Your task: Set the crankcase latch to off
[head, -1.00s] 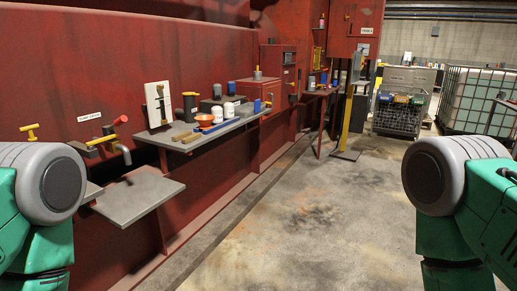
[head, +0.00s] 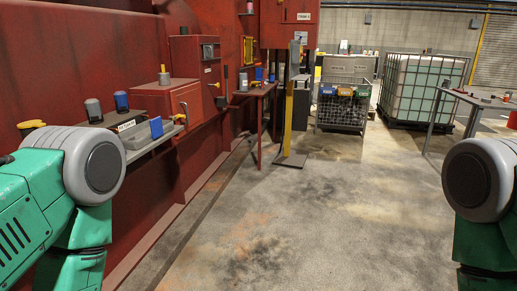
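No part in view carries a label I can read as the crankcase latch. A small yellow handle (head: 178,118) sits at the lower front of a red metal box (head: 166,97) on the left wall. A yellow lever (head: 214,85) shows on the red cabinet (head: 194,62) behind it. I cannot tell whether either is the latch, or its setting. My two green arms with grey joints show at the left and right edges. Neither gripper is in view.
A narrow wall shelf (head: 150,146) holds a blue block (head: 156,127) and dark cylinders. Further on are a yellow post (head: 288,115), a wire basket (head: 343,108) and a caged white tank (head: 424,90). A table (head: 470,99) stands at right. The concrete floor ahead is clear.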

